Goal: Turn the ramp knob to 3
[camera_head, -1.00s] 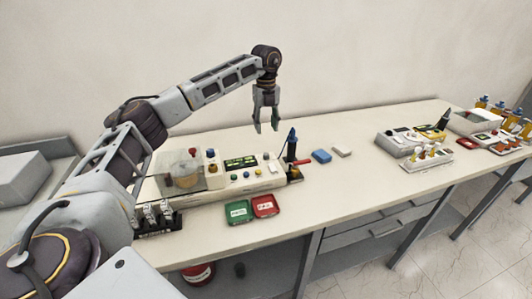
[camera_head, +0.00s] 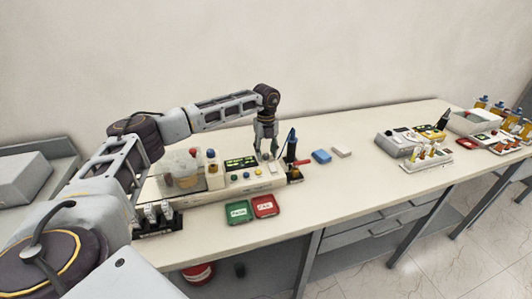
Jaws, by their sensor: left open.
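A cream tester unit (camera_head: 262,187) stands on the bench, with a dark display with green text (camera_head: 241,162) and several coloured buttons on its front panel. My left gripper (camera_head: 266,156) is open and points down over the right end of this panel, close to its surface. The gripper's fingers cover the part of the panel where a white knob showed before, so I cannot tell whether they touch it. The number that the knob points to is too small to read. My right gripper is not in view.
A clear-covered chamber (camera_head: 184,170) sits left of the panel. A dark upright tool (camera_head: 291,146) stands just right of my gripper. Green (camera_head: 238,212) and red (camera_head: 265,206) trays lie in front. Blue (camera_head: 321,156) and white (camera_head: 342,151) blocks lie to the right, with bare bench beyond.

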